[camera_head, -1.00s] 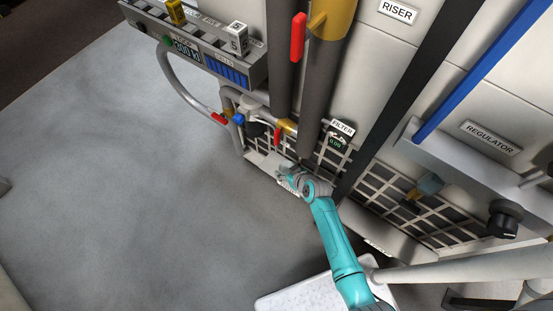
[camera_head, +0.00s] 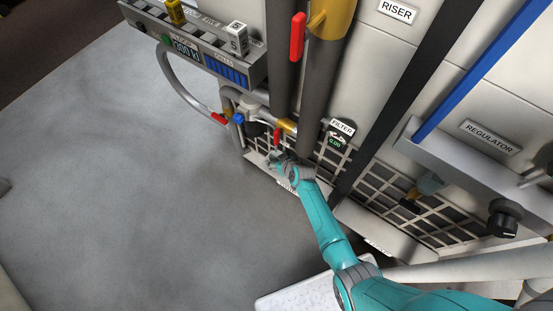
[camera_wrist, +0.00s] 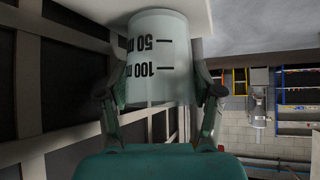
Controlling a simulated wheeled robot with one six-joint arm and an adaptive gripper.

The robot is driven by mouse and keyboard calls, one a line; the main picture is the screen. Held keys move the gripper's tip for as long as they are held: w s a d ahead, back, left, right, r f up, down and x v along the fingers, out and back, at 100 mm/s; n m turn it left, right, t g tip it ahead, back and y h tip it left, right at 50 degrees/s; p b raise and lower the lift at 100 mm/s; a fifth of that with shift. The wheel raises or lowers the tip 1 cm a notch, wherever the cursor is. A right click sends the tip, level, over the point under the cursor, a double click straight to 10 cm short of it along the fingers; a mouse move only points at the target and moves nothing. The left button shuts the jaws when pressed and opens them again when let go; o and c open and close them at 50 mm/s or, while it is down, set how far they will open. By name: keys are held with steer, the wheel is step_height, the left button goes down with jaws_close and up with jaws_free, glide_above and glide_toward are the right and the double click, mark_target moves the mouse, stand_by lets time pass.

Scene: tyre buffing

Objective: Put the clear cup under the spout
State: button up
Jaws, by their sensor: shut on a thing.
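The clear cup (camera_wrist: 157,62) fills the middle of the wrist view, with black 50 and 100 marks that read upside down there. My gripper (camera_head: 280,163) is shut on the cup, one finger on each side. In the head view the gripper is low by the panel, just below a small tap with a red lever (camera_head: 277,137) and a brass fitting (camera_head: 287,125). The spout's outlet is not clearly seen, and the cup is too small and covered to make out there. I cannot tell whether the cup is directly under the spout.
A pale ledge (camera_head: 258,160) runs along the panel's foot, and a pale surface lies close to the cup's end in the wrist view. A dark grille (camera_head: 330,168) and a thick grey pipe (camera_head: 316,100) stand close to the gripper. The floor (camera_head: 130,200) at left is clear.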

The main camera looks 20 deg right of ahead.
steer(key=o, duration=1.1)
steer(key=shift+f, duration=0.1)
steer(key=v, duration=1.2)
steer(key=shift+s, duration=0.1)
